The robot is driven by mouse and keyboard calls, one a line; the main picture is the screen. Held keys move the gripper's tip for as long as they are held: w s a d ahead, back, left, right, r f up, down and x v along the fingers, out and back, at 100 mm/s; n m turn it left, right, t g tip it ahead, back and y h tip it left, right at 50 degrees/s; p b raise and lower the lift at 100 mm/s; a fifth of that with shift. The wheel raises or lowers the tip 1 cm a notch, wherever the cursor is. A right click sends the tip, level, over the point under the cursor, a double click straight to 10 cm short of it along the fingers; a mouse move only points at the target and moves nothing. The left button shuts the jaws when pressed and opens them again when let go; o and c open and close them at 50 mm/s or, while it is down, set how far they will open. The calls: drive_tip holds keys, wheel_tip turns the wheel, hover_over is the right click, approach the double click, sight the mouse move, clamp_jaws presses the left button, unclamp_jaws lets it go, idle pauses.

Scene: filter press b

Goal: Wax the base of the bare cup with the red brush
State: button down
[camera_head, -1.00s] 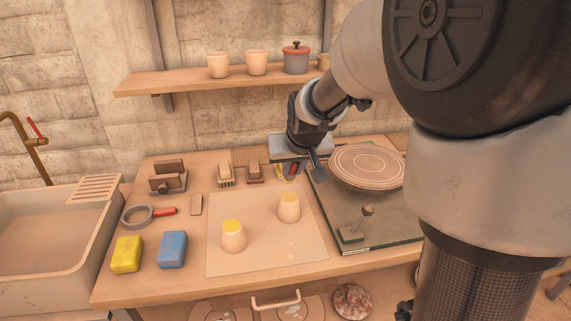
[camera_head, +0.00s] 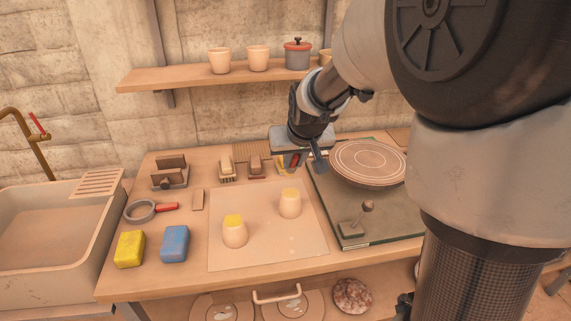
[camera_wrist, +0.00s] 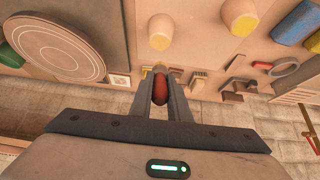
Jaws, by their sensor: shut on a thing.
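Two pale cups stand upside down on a light mat (camera_head: 270,258). The left cup (camera_head: 235,238) has a bright yellow base; it also shows in the wrist view (camera_wrist: 236,10). The right cup (camera_head: 290,207) has a paler yellow base and also shows in the wrist view (camera_wrist: 160,20). My gripper (camera_wrist: 160,96) is shut on the red brush (camera_wrist: 160,88), whose yellowish tip points away from my palm. In the head view, my gripper is above the table behind the right cup, apart from both cups. The brush is mostly hidden there.
A round wheel (camera_head: 368,163) and a small knobbed tool (camera_head: 355,230) are at the right. Yellow (camera_head: 130,248) and blue (camera_head: 174,244) blocks lie front left. Several small tools lie along the back, and a sink (camera_head: 45,235) stands left. Bare mat surrounds the cups.

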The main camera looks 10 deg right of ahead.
drive_tip(key=shift+f+b, duration=0.35)
drive_tip(key=shift+f, duration=0.15)
drive_tip(key=shift+r, duration=0.1)
drive_tip(key=shift+r, duration=0.1)
